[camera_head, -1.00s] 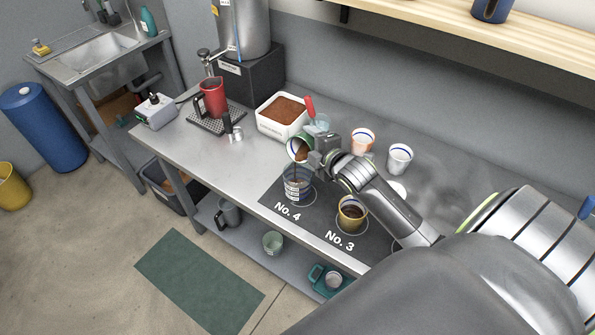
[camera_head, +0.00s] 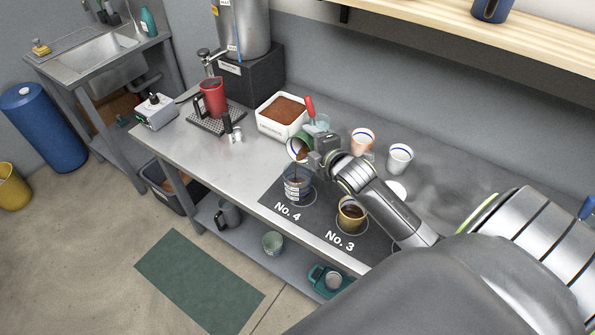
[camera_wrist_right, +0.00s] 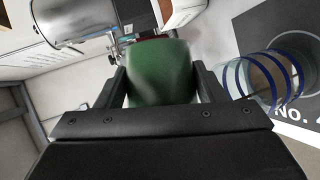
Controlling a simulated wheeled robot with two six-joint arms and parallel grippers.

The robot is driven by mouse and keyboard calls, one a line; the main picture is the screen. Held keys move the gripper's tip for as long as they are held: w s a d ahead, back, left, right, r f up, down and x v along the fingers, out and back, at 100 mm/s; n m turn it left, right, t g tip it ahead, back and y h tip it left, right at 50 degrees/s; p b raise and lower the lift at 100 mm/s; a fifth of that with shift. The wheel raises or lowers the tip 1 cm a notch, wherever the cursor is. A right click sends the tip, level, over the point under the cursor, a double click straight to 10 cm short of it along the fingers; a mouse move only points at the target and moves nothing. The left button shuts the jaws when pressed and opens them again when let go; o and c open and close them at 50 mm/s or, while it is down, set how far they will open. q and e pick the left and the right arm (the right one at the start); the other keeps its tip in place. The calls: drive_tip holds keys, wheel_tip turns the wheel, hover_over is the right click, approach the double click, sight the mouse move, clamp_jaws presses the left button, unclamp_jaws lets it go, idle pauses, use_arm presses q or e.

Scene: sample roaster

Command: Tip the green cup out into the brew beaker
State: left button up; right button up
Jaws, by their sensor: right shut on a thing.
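The green cup (camera_head: 297,148) is held tilted over the brew beaker (camera_head: 298,184), its mouth turned down to the left. A thin dark stream runs from the cup toward the beaker. The beaker is clear with blue bands and stands upright at the No. 4 place of the dark mat. My right gripper (camera_head: 313,155) is shut on the green cup. In the right wrist view the cup (camera_wrist_right: 160,72) sits between the fingers and the beaker (camera_wrist_right: 268,78) shows beside it on the right. My left gripper is not in view.
A yellow cup of dark liquid (camera_head: 352,213) stands at No. 3. White-and-orange (camera_head: 362,140) and white (camera_head: 399,158) cups stand behind my right arm. A tub of brown grounds (camera_head: 284,115) and a red mug (camera_head: 212,98) stand further left.

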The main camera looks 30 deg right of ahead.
drive_tip(key=shift+r, duration=0.1)
idle(0.5)
drive_tip(key=shift+a+f+n+h+b, duration=0.2)
drive_tip(key=shift+n+h+b, duration=0.1)
drive_tip(key=shift+n+b, duration=0.15)
idle(0.7)
